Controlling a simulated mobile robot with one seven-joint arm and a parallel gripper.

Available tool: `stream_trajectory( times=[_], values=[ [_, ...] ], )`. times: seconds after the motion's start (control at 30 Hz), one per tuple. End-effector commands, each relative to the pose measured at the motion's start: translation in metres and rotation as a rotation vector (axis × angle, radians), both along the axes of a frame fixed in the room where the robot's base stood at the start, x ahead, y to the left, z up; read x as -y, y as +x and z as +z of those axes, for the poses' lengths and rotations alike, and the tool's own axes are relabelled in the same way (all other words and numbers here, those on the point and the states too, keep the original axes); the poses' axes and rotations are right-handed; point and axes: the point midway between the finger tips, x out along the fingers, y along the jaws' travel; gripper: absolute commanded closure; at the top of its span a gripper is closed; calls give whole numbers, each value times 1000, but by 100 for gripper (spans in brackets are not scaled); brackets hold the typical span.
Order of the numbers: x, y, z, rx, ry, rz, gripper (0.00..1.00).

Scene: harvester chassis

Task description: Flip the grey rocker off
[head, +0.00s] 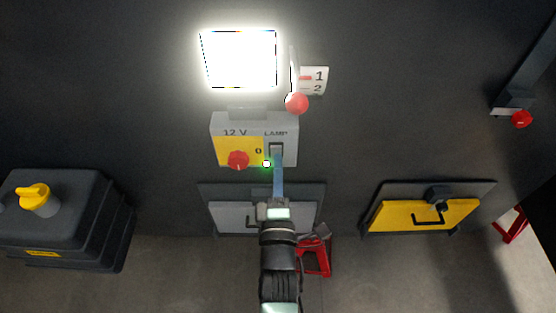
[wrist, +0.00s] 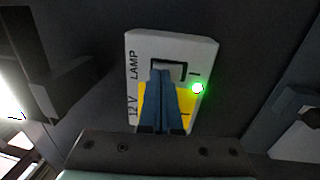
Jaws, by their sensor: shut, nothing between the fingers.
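The grey rocker (head: 276,149) sits in a dark frame under the word LAMP, on the right part of a grey and yellow switch box. In the wrist view the rocker (wrist: 168,69) shows just past my fingertips, its lower part hidden by them. My gripper (head: 278,160) is shut and empty, its blue fingers pointing at the rocker's lower end. Whether they touch it I cannot tell. A green light (head: 267,164) glows beside the rocker. The square lamp (head: 240,58) above the box is lit bright white.
A red knob (head: 238,160) is left of the rocker on the same box. A red-balled lever (head: 297,103) stands above right. A grey hatch (head: 232,216) is below, a yellow hatch (head: 424,215) at right, a black box (head: 62,220) at left.

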Motion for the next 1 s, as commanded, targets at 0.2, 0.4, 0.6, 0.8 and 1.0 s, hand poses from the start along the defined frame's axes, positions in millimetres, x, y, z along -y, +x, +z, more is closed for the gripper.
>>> stream_trajectory(
  times=[0.2,0.4,0.6,0.8,1.0],
  values=[
    [0,11,1,0,2,0,100],
    [0,11,1,-1,2,0,100],
    [0,11,4,-11,1,0,100],
    [0,17,12,-75,2,-1,100],
    [1,22,14,-93,1,-3,100]
  ],
)
